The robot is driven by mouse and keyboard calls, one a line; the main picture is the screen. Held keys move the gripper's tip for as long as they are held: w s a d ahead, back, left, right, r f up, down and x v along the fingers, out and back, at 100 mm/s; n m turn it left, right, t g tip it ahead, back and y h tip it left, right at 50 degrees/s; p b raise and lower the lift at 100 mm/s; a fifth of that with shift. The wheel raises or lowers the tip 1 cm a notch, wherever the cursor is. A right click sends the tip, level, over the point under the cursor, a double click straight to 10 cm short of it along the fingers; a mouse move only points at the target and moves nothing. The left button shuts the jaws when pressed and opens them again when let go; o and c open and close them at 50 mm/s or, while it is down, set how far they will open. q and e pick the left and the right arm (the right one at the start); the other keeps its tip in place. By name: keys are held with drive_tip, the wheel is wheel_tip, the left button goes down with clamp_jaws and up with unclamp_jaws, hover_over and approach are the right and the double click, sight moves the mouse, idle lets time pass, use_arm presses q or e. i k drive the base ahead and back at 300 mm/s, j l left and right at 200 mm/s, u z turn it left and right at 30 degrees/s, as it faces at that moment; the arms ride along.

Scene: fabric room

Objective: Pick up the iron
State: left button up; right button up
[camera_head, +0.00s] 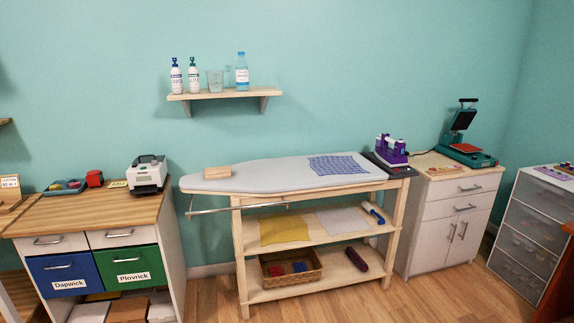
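A purple iron (391,150) with a white upper part stands upright on a dark rest at the right end of the ironing board (262,178). The board is grey and tops a wooden shelf unit. A blue checked cloth (338,165) lies flat on the board, left of the iron. Neither of my grippers is in this view.
A wooden block (217,172) lies at the board's left end. A teal heat press (465,150) stands on the white cabinet (450,215) to the right. A wall shelf (224,94) with bottles hangs above. The wooden floor (340,305) in front is clear.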

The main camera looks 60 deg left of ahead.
sight(391, 157)
drive_tip(key=u, duration=1.65)
drive_tip(key=i, duration=0.1)
